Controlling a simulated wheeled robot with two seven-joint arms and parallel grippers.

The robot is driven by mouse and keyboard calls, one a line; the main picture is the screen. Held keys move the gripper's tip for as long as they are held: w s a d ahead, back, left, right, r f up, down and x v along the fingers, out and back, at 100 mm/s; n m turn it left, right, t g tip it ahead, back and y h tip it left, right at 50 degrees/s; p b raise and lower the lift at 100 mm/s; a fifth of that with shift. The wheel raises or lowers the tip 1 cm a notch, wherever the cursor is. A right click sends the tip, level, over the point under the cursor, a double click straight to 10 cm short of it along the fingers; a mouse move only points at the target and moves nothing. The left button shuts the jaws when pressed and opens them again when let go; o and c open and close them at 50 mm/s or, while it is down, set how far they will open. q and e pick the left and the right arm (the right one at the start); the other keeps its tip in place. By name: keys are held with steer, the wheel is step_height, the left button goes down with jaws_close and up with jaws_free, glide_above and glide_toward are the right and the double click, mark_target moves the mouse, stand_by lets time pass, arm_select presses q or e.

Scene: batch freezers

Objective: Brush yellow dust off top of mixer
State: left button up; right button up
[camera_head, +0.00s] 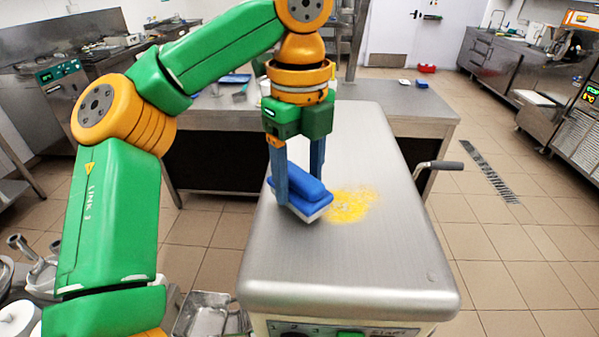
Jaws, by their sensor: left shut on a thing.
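The mixer (330,265) has a smooth brushed metal top in the middle of the head view. A patch of yellow dust (352,203) lies on that top, a little right of centre. My left gripper (298,182) points straight down and is shut on a blue brush (303,193) with a pale underside. The brush is at the mixer top, just left of the dust and close to its left edge. I cannot tell whether its underside touches the metal. My right gripper is not in view.
A lever handle (440,166) sticks out right of the mixer. Behind stands a steel table (425,125) with small items on it. A metal tray (203,315) sits low at the front left. The tiled floor (500,255) on the right is clear.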

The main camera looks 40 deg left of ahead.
arm_select(q)
steer(key=shift+s+f, duration=0.1)
steer(key=shift+f, duration=0.05)
steer(key=shift+f+b, duration=0.3)
steer(key=shift+f, duration=0.1)
